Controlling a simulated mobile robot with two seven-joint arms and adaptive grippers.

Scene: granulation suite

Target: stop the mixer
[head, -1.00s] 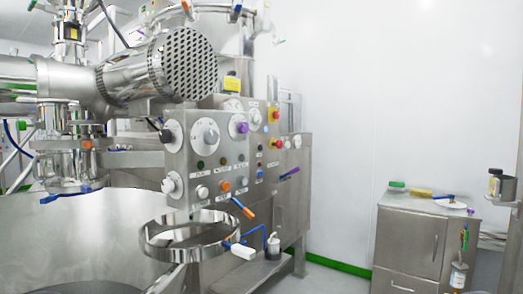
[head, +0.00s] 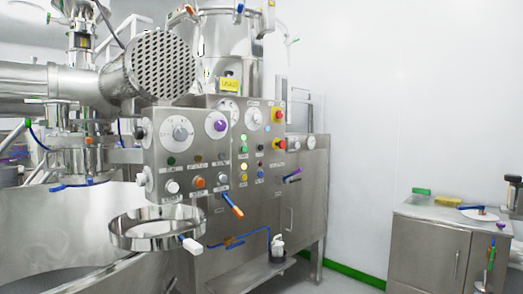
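The mixer's large steel bowl (head: 40,225) fills the lower left, under a steel housing with a perforated round end (head: 162,66). A steel control panel (head: 150,155) stands right of it, with a large grey dial (head: 180,130), a purple knob (head: 216,125) and a lower row of white and orange knobs. A second panel face behind carries small coloured buttons or lamps, including a lit green one (head: 244,150). At its right edge are an upper red button on yellow (head: 278,115) and a lower red button (head: 279,144). Labels are too small to read. Neither gripper is in view.
A steel ring-shaped basin (head: 157,230) and an orange-tipped handle (head: 232,205) stick out in front of the panel. A small white bottle (head: 277,246) stands on a low shelf. A steel cabinet (head: 435,245) stands at right. The floor between shows a green wall strip.

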